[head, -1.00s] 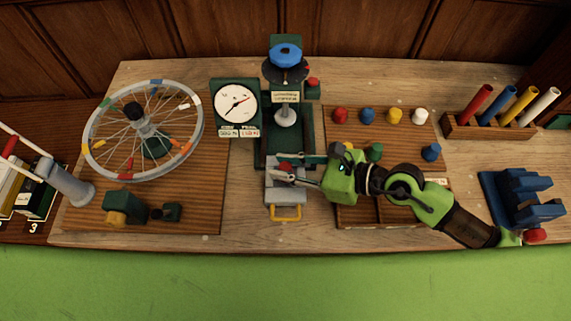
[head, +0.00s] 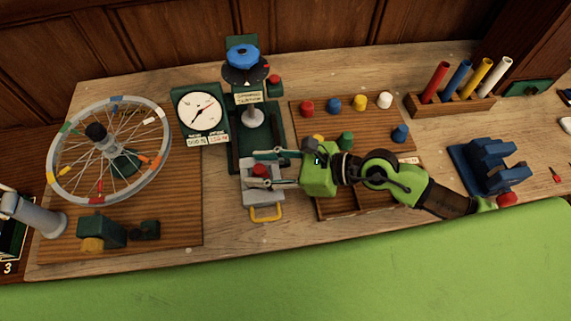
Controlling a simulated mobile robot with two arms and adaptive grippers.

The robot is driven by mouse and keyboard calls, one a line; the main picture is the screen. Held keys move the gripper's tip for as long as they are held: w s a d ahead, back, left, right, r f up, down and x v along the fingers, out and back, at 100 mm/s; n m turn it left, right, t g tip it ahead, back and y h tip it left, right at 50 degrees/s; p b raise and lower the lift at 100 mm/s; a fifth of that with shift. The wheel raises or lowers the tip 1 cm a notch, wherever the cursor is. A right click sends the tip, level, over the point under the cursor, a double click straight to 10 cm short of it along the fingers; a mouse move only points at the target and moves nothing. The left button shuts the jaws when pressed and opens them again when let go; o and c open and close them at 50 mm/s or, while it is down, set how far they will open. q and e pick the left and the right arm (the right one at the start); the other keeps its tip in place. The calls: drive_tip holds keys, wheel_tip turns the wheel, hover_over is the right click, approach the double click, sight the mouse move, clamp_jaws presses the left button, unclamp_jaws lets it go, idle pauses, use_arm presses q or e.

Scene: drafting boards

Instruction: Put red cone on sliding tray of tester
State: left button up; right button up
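The red cone (head: 260,170) sits on the grey sliding tray (head: 262,196), which has a yellow handle, at the front of the dark green tester (head: 246,125). My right gripper (head: 258,169) reaches in from the right over the tray. Its two fingers are spread, one behind and one in front of the cone, with gaps visible on both sides. The cone's base is partly hidden. My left gripper is not in view.
A dial gauge (head: 200,110) and a spoked wheel (head: 110,150) stand left of the tester. A wooden board (head: 330,128) with several coloured pieces lies to the right, partly under my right arm. A blue stand (head: 485,167) is farther right.

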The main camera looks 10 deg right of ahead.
drive_tip(key=b+v, duration=0.5)
drive_tip(key=v, duration=0.6)
drive_tip(key=shift+d, duration=0.15)
drive_tip(key=shift+s, duration=0.1)
idle(1.0)
